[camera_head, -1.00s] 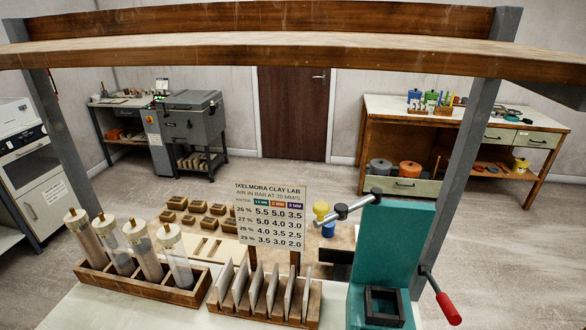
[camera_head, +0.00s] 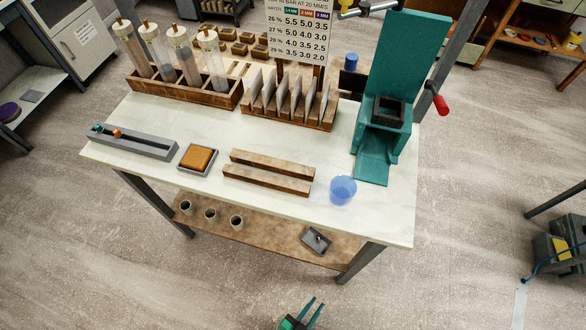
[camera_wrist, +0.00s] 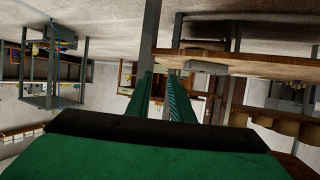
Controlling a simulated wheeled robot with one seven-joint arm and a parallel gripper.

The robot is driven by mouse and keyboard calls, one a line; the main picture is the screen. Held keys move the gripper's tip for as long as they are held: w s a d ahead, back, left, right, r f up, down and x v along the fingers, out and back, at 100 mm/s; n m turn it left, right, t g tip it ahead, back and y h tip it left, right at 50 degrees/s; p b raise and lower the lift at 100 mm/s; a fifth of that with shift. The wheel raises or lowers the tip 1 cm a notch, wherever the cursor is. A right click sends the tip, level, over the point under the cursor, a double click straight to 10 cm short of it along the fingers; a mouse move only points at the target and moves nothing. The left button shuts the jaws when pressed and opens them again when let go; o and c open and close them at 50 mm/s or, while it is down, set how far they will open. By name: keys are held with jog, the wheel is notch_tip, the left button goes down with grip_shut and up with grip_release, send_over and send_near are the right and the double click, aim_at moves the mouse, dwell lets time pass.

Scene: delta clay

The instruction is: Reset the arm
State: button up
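My gripper (camera_head: 316,303) is at the bottom edge of the head view, low in front of the worktable and apart from it. Its two green fingers stand apart with nothing between them. The wrist view also shows my gripper (camera_wrist: 160,76) with a gap between the fingers and no object held. Most of my arm is out of the head view.
The white-topped worktable (camera_head: 130,160) holds a teal press (camera_head: 400,60), a blue cup (camera_head: 342,190), wooden strips (camera_head: 268,180) and a tube rack (camera_head: 170,88). Its lower shelf (camera_head: 270,238) carries small cups and a grey tray (camera_head: 316,240). Floor around my gripper is clear.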

jog(key=a+r+n+t+y, duration=0.2)
jog(key=a+r+n+y, duration=0.2)
jog(key=r, duration=1.9)
jog(key=s+a+r+n+t+y, duration=0.1)
jog(key=a+r+n+t+y, duration=0.1)
jog(key=r, duration=2.1)
jog(key=shift+a+r+n+t+y, duration=0.2)
jog(key=shift+a+n+t+y, duration=0.2)
jog(key=shift+a+n+y, duration=0.65)
jog(key=shift+s+a, duration=0.1)
